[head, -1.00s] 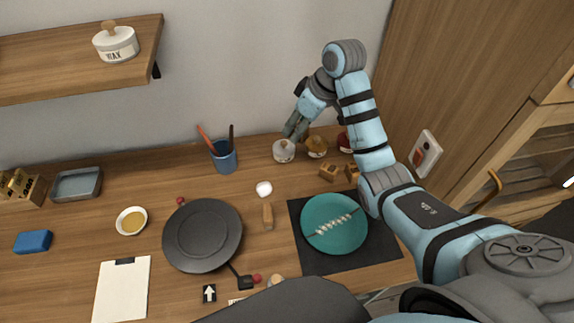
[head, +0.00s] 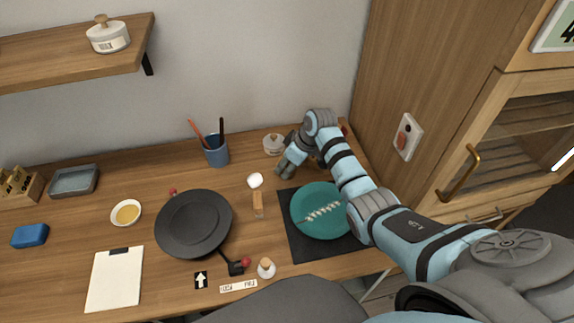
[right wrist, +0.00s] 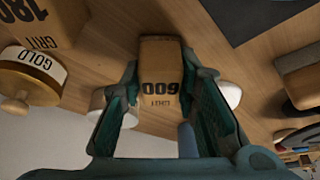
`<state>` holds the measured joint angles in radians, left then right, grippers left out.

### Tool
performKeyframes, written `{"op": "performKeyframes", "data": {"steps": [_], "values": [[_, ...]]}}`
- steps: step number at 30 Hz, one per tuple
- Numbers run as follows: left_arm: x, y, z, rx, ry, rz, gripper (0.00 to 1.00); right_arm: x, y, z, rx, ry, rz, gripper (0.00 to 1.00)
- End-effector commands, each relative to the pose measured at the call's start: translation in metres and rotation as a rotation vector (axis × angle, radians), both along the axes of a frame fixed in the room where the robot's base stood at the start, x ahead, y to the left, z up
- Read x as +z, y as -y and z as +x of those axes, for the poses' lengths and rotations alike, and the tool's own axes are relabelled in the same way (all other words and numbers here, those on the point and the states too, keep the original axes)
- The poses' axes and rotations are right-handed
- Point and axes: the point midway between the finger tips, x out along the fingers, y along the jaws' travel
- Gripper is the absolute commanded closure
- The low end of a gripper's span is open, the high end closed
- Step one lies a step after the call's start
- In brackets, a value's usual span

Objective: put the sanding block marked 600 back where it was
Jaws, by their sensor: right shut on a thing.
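The sanding block marked 600 (right wrist: 160,88) is a tan block, its print upside down in the right wrist view. My right gripper (right wrist: 160,72) is shut on it, with a finger on each side. In the head view the right gripper (head: 286,168) is low over the back of the worktop, just in front of the white jar (head: 273,145). The block is not distinct there, and I cannot tell whether it touches the wood. Another block, marked 180 (right wrist: 38,22), lies beside it in the right wrist view. My left gripper is not in view.
A gold-labelled jar (right wrist: 28,82) is close to the blocks. A blue cup with brushes (head: 216,152) stands left of the gripper. A teal plate (head: 312,228) on a dark mat is in front. A wooden holder (head: 22,186) stands far left. My arm hides the back right.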

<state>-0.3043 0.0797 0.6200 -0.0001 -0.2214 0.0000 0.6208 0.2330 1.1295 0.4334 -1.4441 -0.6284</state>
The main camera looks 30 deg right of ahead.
Motion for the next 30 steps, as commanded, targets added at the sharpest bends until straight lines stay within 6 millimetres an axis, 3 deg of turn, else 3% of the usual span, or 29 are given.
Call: {"op": "performKeyframes", "data": {"steps": [7,8,11,30], "values": [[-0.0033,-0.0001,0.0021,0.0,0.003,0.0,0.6,-0.0089,-0.0009,0.0,0.001,-0.001,0.0,1.0],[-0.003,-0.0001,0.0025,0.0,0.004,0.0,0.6,-0.0086,-0.001,-0.0002,0.002,-0.002,0.001,0.67],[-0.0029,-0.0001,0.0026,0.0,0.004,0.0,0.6,-0.0091,-0.001,-0.0009,0.001,-0.004,0.001,0.52],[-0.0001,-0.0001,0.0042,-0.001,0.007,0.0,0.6,-0.002,0.0004,-0.0005,-0.001,-0.001,0.0,0.52]]}}
